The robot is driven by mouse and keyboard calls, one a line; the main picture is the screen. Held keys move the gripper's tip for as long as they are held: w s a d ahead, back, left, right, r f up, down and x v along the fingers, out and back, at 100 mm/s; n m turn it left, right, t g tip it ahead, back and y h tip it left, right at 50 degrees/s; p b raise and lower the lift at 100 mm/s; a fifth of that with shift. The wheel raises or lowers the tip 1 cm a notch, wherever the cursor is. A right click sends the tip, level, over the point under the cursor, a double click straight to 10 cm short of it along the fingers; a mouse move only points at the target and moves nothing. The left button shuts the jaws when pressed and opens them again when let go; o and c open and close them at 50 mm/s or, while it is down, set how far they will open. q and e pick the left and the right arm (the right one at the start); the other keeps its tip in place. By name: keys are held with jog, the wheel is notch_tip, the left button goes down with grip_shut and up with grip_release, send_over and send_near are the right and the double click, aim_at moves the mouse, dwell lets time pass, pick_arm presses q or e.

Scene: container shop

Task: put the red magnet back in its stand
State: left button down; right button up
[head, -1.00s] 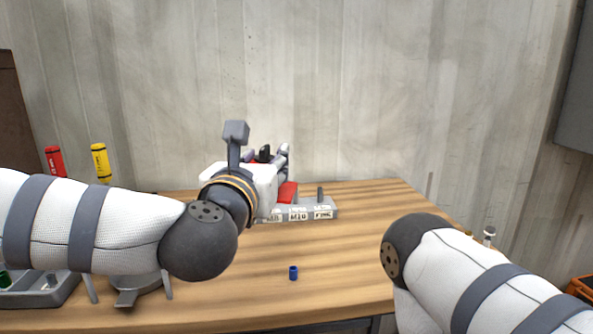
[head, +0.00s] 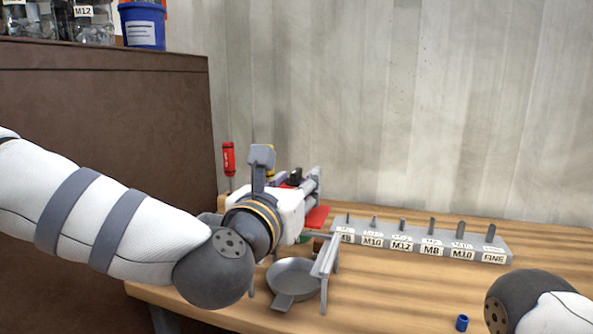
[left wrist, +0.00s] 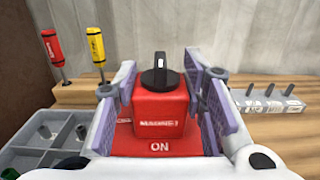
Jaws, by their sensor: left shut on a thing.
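The red magnet (left wrist: 160,108), a red block with a black knob on top and "ON" on its lower red part, fills the middle of the left wrist view. My left gripper (left wrist: 163,82) is shut on it, one finger pad on each side. In the head view, the left gripper (head: 304,186) is over the left part of the bench, mostly hiding the magnet; a red edge (head: 317,216) shows beyond it. My right gripper is out of view.
A grey labelled rack (head: 420,243) with several pegs stands along the wall side. A red tool (left wrist: 52,48) and yellow tool (left wrist: 95,45) stand upright at left, near a grey compartment tray (left wrist: 35,150). A blue cylinder (head: 462,323) is at the front. Brown cabinet (head: 110,140) at left.

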pick_arm(q)
jog(key=shift+f+b, duration=0.8)
jog(key=shift+f, duration=2.05)
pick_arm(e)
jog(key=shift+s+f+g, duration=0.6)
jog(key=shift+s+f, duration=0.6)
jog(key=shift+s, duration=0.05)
pick_arm(q)
jog(key=shift+f, duration=0.1)
jog(key=c, duration=0.9)
grip_release()
jog(key=shift+c, duration=0.2)
jog(key=shift+f, duration=0.15)
